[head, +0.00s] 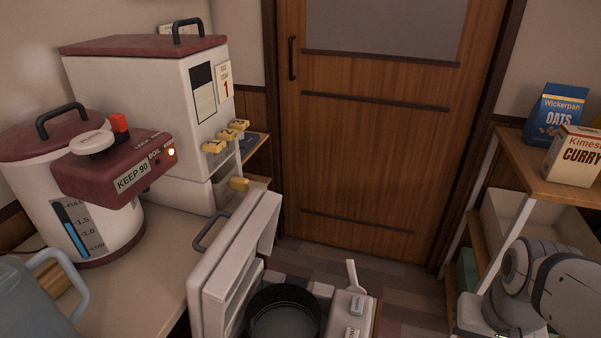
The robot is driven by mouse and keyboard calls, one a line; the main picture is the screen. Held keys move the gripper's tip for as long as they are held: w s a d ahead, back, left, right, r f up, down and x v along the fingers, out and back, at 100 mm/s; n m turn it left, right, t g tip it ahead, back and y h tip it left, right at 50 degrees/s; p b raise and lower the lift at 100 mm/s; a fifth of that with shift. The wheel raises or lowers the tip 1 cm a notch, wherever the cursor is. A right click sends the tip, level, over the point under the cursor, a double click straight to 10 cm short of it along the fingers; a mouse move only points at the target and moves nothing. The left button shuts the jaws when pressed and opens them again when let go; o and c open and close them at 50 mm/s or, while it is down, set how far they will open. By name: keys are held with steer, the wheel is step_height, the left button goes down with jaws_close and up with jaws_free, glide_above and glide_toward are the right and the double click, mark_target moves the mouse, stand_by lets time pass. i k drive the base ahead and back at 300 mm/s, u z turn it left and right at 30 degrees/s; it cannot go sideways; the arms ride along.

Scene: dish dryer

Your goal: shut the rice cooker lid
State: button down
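The rice cooker (344,314) stands at the bottom middle of the head view, cut off by the lower edge. Its white lid (250,236) is open and stands up on the left side, with a grey handle (211,232) on its outer side. A dark round pot (284,318) shows inside the cooker. A pale upright piece rises by the cooker's right side, near small labelled buttons. My arm shows at the lower right, well apart from the cooker and lid. My gripper's fingers are not in view.
A red-topped water boiler (110,225) and a white rice dispenser (150,110) stand on the left counter (135,290), left of the lid. A clear jug (35,295) is at the lower left. Right shelves (525,165) hold oats (556,115) and curry (575,158). A wooden door closes the back.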

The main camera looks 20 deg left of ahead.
mark_target(212, 284)
steer(key=u, duration=1.35)
steer(key=k, duration=0.65)
steer(key=z, duration=0.2)
steer(key=i, duration=0.45)
